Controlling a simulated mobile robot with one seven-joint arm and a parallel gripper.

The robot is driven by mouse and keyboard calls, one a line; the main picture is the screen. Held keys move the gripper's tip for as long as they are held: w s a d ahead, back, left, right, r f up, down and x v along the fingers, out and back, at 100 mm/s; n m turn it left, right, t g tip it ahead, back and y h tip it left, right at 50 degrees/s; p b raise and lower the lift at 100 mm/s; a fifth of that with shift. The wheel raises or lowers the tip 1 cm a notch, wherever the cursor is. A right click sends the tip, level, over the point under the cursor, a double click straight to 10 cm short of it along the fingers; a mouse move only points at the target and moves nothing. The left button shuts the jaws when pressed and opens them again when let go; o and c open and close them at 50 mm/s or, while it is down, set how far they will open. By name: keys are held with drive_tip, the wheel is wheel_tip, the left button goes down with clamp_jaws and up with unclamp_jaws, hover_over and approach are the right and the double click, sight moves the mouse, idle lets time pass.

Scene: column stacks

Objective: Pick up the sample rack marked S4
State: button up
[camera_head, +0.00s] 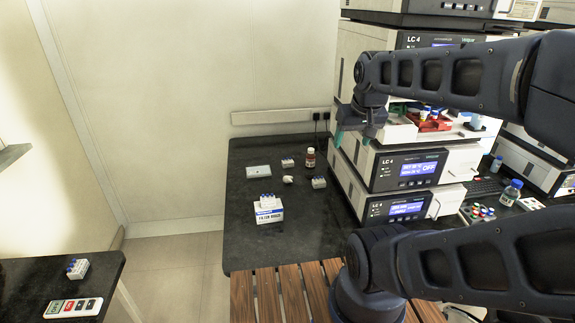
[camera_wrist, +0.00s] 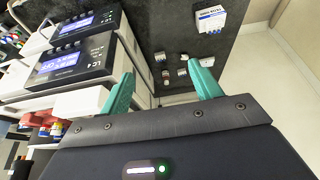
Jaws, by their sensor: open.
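No S4 marking is legible in either view. Small white racks with blue-capped vials stand in several places: one at the back of the dark bench (camera_head: 287,162), one nearer the instruments (camera_head: 319,182), one on top of the white filter box (camera_head: 267,198), and one on the left table (camera_head: 77,268). My gripper (camera_head: 352,138) is open and empty, teal fingers apart, in front of the instrument stack and above the bench. In the wrist view my gripper (camera_wrist: 160,69) has small bench items showing between and beyond its fingers.
The LC 4 instrument stack (camera_head: 408,170) stands close to my gripper. A brown bottle (camera_head: 310,158), a white crumpled item (camera_head: 288,179) and a pale flat plate (camera_head: 258,172) lie on the bench. The filter box (camera_head: 269,215) stands near its front. Bare bench surrounds these. A white remote-like panel (camera_head: 73,307) lies on the left table.

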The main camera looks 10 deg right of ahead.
drive_tip(key=w+r+n, duration=0.3)
drive_tip(key=w, duration=0.6)
drive_tip(key=n+g+h, duration=0.4)
drive_tip(key=n, duration=1.2)
hover_over(289, 161)
drive_tip(key=s+a, duration=0.1)
drive_tip(key=a, duration=0.2)
drive_tip(key=f, duration=4)
drive_tip(key=shift+d+f, duration=0.2)
drive_tip(key=shift+f, duration=0.05)
drive_tip(key=shift+h, duration=0.3)
drive_tip(key=shift+w+x, duration=0.15)
drive_tip(key=shift+x, duration=1.15)
drive_tip(key=shift+w+x, duration=0.1)
drive_tip(key=shift+x, duration=1.25)
drive_tip(key=shift+a, duration=0.1)
drive_tip(key=c, duration=1.1)
